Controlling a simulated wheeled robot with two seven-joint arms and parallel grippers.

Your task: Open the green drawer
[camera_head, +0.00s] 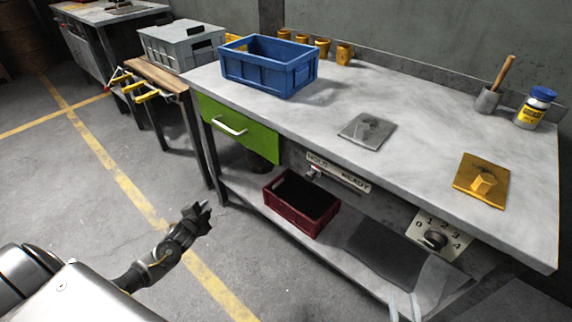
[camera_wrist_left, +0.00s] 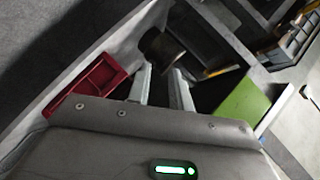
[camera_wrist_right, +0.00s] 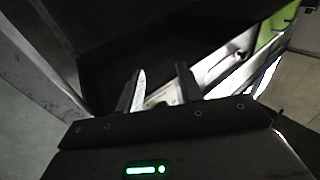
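The green drawer (camera_head: 238,132) sits under the left end of the workbench top and looks shut. Its front has a pale bar handle (camera_head: 229,126). The drawer's green front also shows at the right of the left wrist view (camera_wrist_left: 243,104). My left gripper (camera_head: 204,211) is below and in front of the drawer, apart from it, and its fingers are apart and empty in the left wrist view (camera_wrist_left: 160,78). My right gripper shows only as pale fingertips at the bottom edge of the head view (camera_head: 405,304). Its fingers are apart and empty in the right wrist view (camera_wrist_right: 156,82).
A blue crate (camera_head: 262,78) stands on the workbench top (camera_head: 420,110) above the drawer. A red bin (camera_head: 318,222) sits on the lower shelf, right of my left gripper. A side table (camera_head: 160,80) with a grey crate (camera_head: 180,55) stands left. The floor in front is clear.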

